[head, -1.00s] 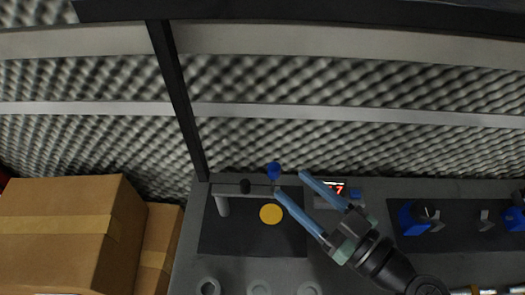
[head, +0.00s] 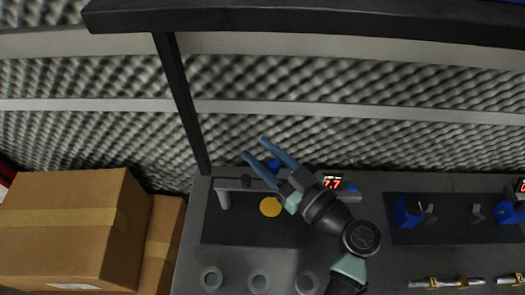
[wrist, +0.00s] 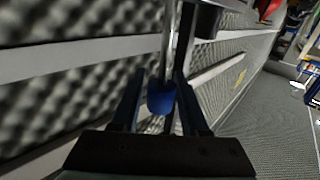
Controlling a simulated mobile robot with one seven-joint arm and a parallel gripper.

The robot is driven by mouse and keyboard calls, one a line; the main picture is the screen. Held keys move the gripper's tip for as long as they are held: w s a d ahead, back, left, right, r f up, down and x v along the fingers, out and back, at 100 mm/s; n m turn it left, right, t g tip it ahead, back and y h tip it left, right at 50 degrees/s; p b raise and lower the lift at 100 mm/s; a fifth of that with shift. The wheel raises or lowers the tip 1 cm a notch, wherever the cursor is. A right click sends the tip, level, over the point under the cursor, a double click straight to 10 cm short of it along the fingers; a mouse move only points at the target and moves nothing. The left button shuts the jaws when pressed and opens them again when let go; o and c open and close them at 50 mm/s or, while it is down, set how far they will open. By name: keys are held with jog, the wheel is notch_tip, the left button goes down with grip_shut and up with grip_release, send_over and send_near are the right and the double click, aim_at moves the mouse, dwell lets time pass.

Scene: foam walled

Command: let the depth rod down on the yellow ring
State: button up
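The depth rod's blue knob (head: 273,164) stands near the end of a grey stand's crossbar (head: 230,184). In the wrist view the blue knob (wrist: 161,98) sits between my two fingers, with a thin metal rod (wrist: 168,45) running from it. My gripper (head: 254,147) is open around the knob; a gap shows on the knob's left side in the wrist view, and contact on the right is unclear. The yellow ring (head: 270,206), a flat disc in the head view, lies on the dark mat below the crossbar. The rod's lower end is hidden.
A red-digit display (head: 332,182) stands right of the stand, close to my wrist. Blue devices (head: 407,213) stand on a second mat at right. Cardboard boxes (head: 75,220) are at left; a dark post (head: 182,105) rises behind.

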grip_shut()
notch_tip(320, 180, down, 6)
jog(key=b, duration=0.9)
jog(key=shift+o, duration=1.6)
grip_release()
jog(key=shift+a+r, duration=0.1)
